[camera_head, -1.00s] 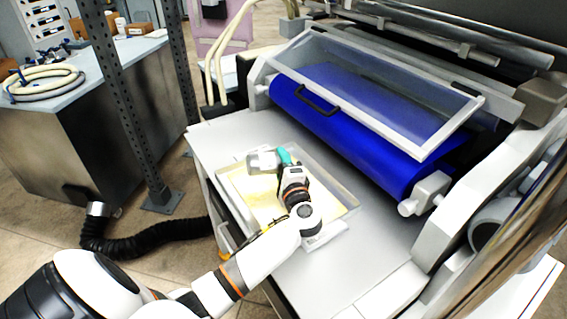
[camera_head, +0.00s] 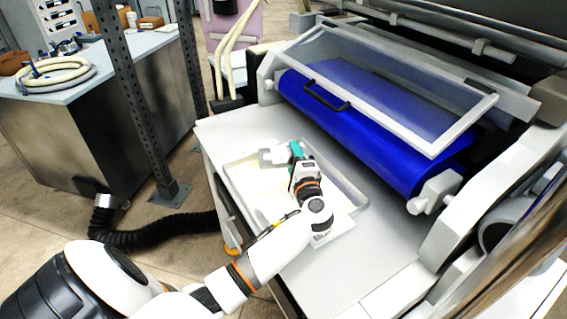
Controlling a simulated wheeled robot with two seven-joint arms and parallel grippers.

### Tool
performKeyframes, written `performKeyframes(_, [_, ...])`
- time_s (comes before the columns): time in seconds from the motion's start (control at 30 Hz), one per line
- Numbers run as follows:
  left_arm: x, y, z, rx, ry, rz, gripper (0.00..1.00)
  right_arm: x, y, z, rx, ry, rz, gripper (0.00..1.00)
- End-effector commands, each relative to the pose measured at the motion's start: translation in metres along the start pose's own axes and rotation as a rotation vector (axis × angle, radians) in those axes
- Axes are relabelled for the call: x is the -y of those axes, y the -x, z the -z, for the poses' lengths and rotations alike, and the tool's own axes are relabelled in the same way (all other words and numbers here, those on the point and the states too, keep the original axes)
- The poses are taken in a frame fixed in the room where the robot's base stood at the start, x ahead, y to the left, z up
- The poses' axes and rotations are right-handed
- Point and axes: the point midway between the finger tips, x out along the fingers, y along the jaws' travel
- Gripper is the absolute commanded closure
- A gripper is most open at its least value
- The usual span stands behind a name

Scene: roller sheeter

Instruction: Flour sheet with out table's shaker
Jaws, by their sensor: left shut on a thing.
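A pale, almost white sheet (camera_head: 248,190) lies in a shallow clear-edged tray (camera_head: 350,192) on the machine's grey table. My left gripper (camera_head: 292,158) is over the far part of the tray. It is shut on the shaker (camera_head: 272,158), a light grey metallic body with a teal part beside the fingers. The shaker is tilted, lying nearly sideways above the sheet. My gripper and forearm hide the middle and near right part of the sheet. My right gripper is not in view.
The sheeter's blue roller (camera_head: 385,150) stands right behind the tray, under a clear framed guard (camera_head: 400,85) with a black handle. The grey table (camera_head: 300,120) is bare around the tray. A perforated post (camera_head: 135,110) and a side bench (camera_head: 95,110) stand at left.

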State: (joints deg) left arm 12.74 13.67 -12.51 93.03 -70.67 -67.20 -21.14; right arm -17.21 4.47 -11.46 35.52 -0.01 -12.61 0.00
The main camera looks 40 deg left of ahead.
Motion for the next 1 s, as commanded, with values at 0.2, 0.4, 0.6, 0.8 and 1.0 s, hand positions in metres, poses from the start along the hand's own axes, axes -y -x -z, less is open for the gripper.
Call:
performKeyframes(0.2, [-0.001,0.0,0.0,-0.001,-0.001,-0.002,0.76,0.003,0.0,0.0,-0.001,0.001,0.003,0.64])
performKeyframes(0.4, [0.0,0.0,0.017,-0.002,-0.005,-0.001,0.76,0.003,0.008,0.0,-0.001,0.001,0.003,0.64])
performKeyframes(0.6, [0.004,0.0,0.04,-0.001,-0.004,-0.002,0.76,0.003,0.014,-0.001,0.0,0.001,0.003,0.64])
performKeyframes(0.8, [0.005,0.0,0.044,-0.001,-0.001,-0.002,0.76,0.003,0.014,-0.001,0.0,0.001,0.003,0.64])
performKeyframes(1.0, [0.006,0.0,0.04,-0.001,0.0,-0.002,0.76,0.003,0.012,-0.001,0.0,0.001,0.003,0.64])
